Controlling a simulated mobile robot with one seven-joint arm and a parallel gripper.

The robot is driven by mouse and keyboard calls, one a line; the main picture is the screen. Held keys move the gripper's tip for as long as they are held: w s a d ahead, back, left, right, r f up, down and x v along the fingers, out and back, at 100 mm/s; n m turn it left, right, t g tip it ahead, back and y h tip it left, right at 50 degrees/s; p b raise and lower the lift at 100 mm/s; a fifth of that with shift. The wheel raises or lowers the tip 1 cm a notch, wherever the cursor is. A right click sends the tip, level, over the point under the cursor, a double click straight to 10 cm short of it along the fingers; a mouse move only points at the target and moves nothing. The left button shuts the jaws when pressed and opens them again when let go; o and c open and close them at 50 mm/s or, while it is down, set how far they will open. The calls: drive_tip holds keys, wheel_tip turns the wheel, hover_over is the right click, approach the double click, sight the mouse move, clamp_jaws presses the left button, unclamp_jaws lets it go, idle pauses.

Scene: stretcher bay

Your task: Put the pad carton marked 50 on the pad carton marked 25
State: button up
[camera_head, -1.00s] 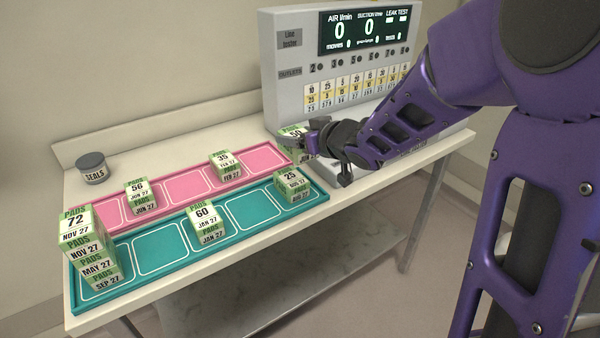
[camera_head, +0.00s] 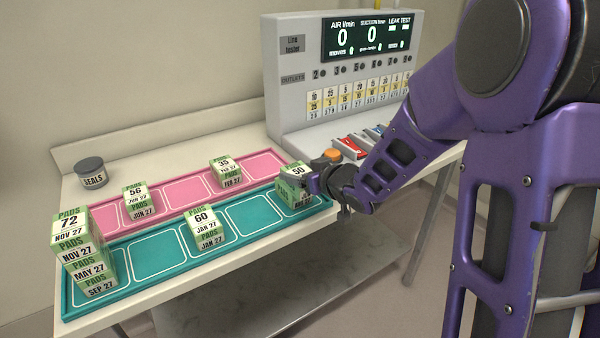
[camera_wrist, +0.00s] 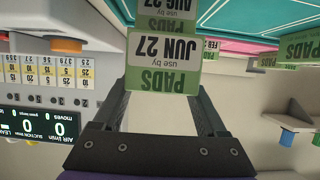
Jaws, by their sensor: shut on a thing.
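The pad carton marked 50 (camera_head: 297,171) is at the right end of the teal tray, held by my gripper (camera_head: 314,183). In the wrist view this carton (camera_wrist: 164,60) reads JUN 27, upside down, between my two fingers. The pad carton marked 25, reading AUG 27 (camera_wrist: 166,8), lies directly beneath it, shown above it in the inverted wrist view. The 25 on its top is hidden. The two cartons look lined up, and I cannot tell whether they touch fully. My gripper is shut on the upper carton from the right side.
The teal tray (camera_head: 159,258) also bears carton 60 (camera_head: 206,221) and a tall stack topped by 72 (camera_head: 72,222). The pink tray (camera_head: 190,186) behind holds cartons 56 (camera_head: 137,196) and 35 (camera_head: 226,167). A seals tin (camera_head: 91,173) and the line tester (camera_head: 292,80) stand behind.

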drive_tip(key=o, duration=1.5)
drive_tip(key=shift+r+p, duration=0.3)
drive_tip(key=shift+p, duration=0.05)
drive_tip(key=p+v, duration=0.2)
drive_tip(key=v, duration=1)
drive_tip(key=shift+f, duration=0.15)
